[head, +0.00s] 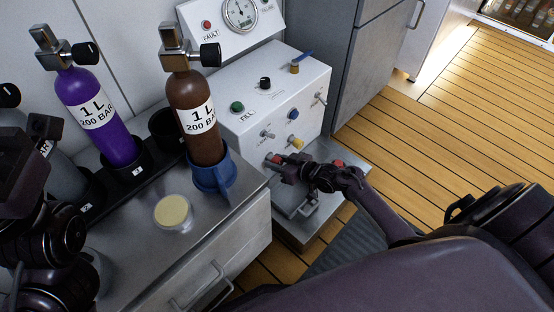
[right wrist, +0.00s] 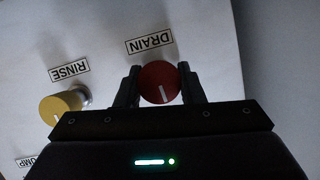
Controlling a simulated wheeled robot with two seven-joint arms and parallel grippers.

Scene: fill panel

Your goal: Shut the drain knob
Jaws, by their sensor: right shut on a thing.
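The red drain knob (right wrist: 160,82) is on the white panel beside the DRAIN label (right wrist: 149,46), which reads upside down in the right wrist view. Its white mark lies on the side away from the label. My right gripper (right wrist: 159,86) is shut on the knob, one finger on each side. In the head view my right gripper (head: 283,164) is at the low front of the panel box (head: 245,125), and a bit of red shows at its fingers. My left arm (head: 40,235) shows at the left edge; its fingers cannot be made out.
A yellow rinse knob (right wrist: 62,106) stands close beside the drain knob. A purple cylinder (head: 112,146) and a brown cylinder (head: 192,95), the latter in a blue holder (head: 222,180), stand on the metal counter (head: 125,215). Wooden floor lies right.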

